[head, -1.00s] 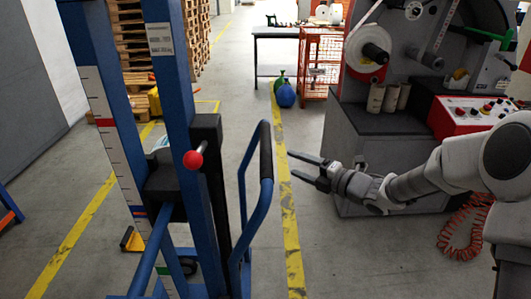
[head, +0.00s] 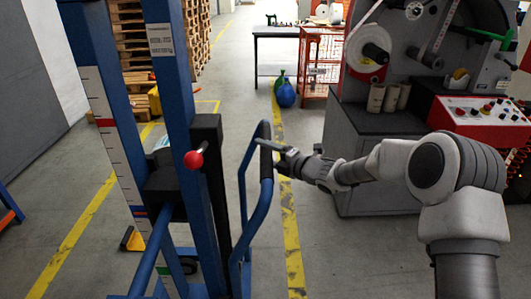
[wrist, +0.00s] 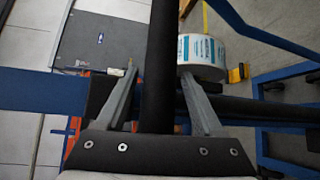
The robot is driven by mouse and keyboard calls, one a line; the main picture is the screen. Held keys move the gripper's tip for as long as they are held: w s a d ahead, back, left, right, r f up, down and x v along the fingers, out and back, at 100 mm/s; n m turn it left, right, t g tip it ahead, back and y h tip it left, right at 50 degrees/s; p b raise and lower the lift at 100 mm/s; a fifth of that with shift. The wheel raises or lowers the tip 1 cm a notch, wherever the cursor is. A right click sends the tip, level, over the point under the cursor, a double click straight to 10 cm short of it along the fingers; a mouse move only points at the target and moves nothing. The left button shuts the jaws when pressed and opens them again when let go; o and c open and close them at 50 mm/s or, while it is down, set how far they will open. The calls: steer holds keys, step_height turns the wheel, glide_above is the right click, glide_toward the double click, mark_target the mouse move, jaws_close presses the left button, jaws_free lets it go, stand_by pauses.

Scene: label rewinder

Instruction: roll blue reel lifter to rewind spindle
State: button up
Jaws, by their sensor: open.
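The blue reel lifter (head: 178,90) stands upright on the left in the head view. Its blue handle loop (head: 262,215) has a black grip (head: 266,157). My gripper (head: 263,146) is at that grip. In the wrist view my open fingers (wrist: 158,76) stand either side of the dark grip bar (wrist: 159,50), with no clear sign of clamping. A white label reel with blue print (wrist: 203,50) shows beyond the bar. The label rewinder (head: 375,150) stands at right, with a dark spindle hub (head: 374,53) at its upper left; I cannot tell whether this is the rewind spindle.
A yellow floor line (head: 290,235) runs between lifter and rewinder over clear grey floor. Brown cores (head: 376,98) stand on the rewinder's ledge. A red wire cage (head: 316,70), a table (head: 276,33), a blue ball-shaped object (head: 286,95) and stacked pallets (head: 188,40) are farther back.

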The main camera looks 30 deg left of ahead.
jaws_close()
stand_by(1.3)
